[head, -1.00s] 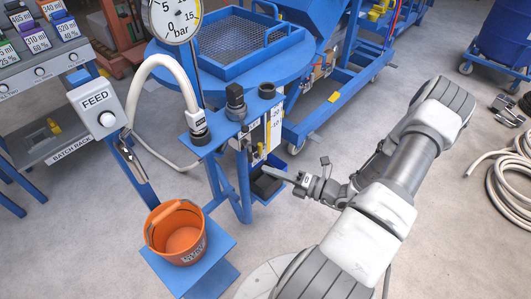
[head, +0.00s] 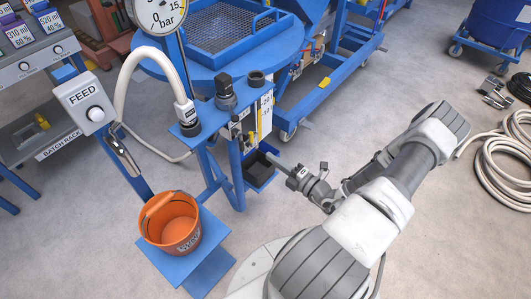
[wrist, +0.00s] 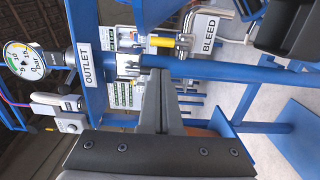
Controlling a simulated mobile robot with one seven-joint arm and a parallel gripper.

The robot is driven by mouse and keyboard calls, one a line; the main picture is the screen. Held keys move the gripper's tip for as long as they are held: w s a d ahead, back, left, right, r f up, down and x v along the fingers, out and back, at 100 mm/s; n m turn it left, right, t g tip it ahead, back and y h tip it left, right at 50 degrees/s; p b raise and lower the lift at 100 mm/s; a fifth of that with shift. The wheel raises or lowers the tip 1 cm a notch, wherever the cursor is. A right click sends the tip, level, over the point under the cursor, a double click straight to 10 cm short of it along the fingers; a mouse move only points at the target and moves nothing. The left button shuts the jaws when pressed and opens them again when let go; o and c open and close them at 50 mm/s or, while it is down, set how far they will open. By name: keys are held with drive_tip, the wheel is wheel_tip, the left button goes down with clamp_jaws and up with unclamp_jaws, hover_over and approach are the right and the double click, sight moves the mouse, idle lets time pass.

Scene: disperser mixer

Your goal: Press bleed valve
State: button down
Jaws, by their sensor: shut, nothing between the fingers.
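The BLEED label (wrist: 208,28) is a white plate at the upper right of the wrist view. Left of it is a small metal fitting with a yellow part (wrist: 163,42), apparently the bleed valve; I cannot make out its button. In the head view, small fittings (head: 237,130) sit under the blue bracket, beside the gauge strip (head: 265,114), too small to tell apart. My gripper (head: 270,157) is shut and empty, right of the blue stand near the black cup. In the wrist view its fingertips (wrist: 157,75) point toward the blue tube, below the fitting; contact cannot be told.
A blue post and bracket (head: 236,175) stand left of my gripper. A black open cup (head: 258,170) sits low beside it. An orange bucket (head: 170,222) stands on a blue shelf. The FEED box (head: 85,103) is at left. Floor at right is clear up to the coiled hose (head: 505,160).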

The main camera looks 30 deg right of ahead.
sight(251, 140)
drive_tip(key=b+x, duration=0.1)
drive_tip(key=x, duration=0.7)
drive_tip(key=shift+w, duration=0.35)
drive_tip(key=shift+s+r, duration=0.1)
